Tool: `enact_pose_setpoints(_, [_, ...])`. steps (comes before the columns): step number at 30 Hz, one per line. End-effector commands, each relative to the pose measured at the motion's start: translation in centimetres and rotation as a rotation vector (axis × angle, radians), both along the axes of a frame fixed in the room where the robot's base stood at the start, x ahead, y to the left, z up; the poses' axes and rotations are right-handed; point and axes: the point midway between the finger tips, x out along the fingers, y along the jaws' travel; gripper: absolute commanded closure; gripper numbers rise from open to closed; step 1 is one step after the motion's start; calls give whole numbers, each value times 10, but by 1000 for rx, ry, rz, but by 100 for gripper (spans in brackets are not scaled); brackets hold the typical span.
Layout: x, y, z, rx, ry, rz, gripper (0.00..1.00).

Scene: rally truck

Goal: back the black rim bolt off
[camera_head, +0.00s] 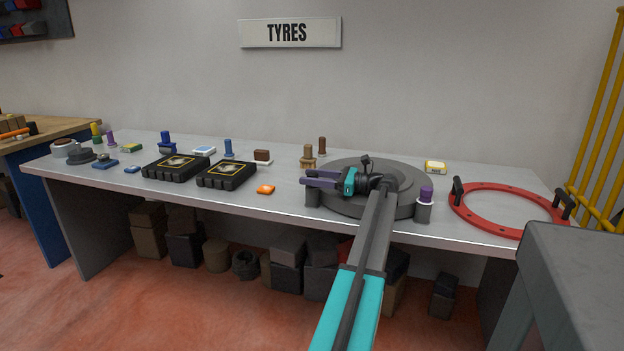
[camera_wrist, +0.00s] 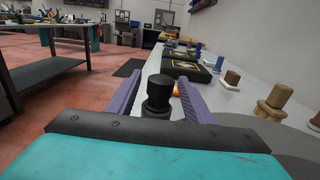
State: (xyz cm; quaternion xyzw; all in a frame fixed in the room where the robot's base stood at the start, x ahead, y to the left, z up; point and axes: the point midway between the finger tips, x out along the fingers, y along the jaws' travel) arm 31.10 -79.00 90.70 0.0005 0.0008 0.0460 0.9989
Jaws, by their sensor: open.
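The black rim bolt (camera_wrist: 158,92) stands upright between the two purple fingers of my gripper (camera_wrist: 158,79) in the wrist view. A gap shows on each side of its head, so the open fingers are around it but not closed on it. In the head view my gripper (camera_head: 308,178) is over the left edge of the dark grey round rim (camera_head: 343,169), above a grey post (camera_head: 312,197). The black bolt cannot be made out there, behind the fingers. A purple bolt (camera_head: 426,193) stands on a similar post at the rim's right.
A red ring with black handles (camera_head: 480,226) lies at the bench's right end. Brown pegs (camera_head: 307,156) stand behind the rim. The bench front between the cases and rim is mostly clear.

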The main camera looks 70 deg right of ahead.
Motion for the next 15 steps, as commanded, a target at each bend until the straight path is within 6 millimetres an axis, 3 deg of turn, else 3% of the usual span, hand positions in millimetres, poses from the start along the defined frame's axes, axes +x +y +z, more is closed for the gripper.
enact_pose_setpoints(8, [0,0,14,-1,-1,-1,53])
enact_pose_setpoints(14, [0,0,39,-2,0,1,53])
enact_pose_setpoints(15, [-2,7,36,0,0,0,53])
